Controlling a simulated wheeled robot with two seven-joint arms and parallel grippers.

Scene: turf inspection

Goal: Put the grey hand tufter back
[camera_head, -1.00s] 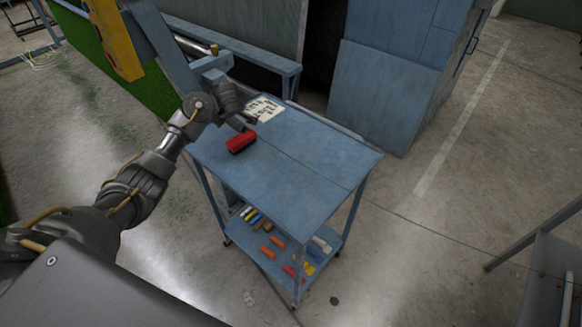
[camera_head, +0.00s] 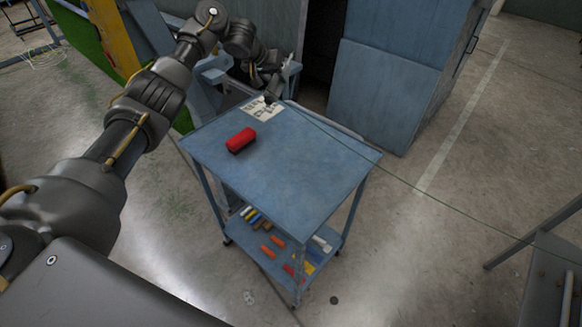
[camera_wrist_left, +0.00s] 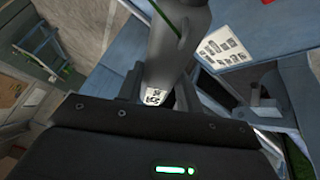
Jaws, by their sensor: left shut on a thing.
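My left gripper (camera_head: 268,82) is over the far left end of the blue cart, near the printed white sheet (camera_head: 258,112). It is shut on the grey hand tufter (camera_head: 287,68), which is small and partly hidden by the gripper in the head view. In the left wrist view the tufter's pale grey body (camera_wrist_left: 180,40) rises from between the jaws (camera_wrist_left: 155,97), with a green strand across it. A thin green strand also runs from near the gripper to the right in the head view. My right gripper is not in view.
The blue cart (camera_head: 300,165) has a red roll (camera_head: 241,140) on its top and several coloured items on its lower shelf (camera_head: 262,232). The rest of its top is clear. A blue cabinet (camera_head: 385,95) stands behind. A frame stands at far right.

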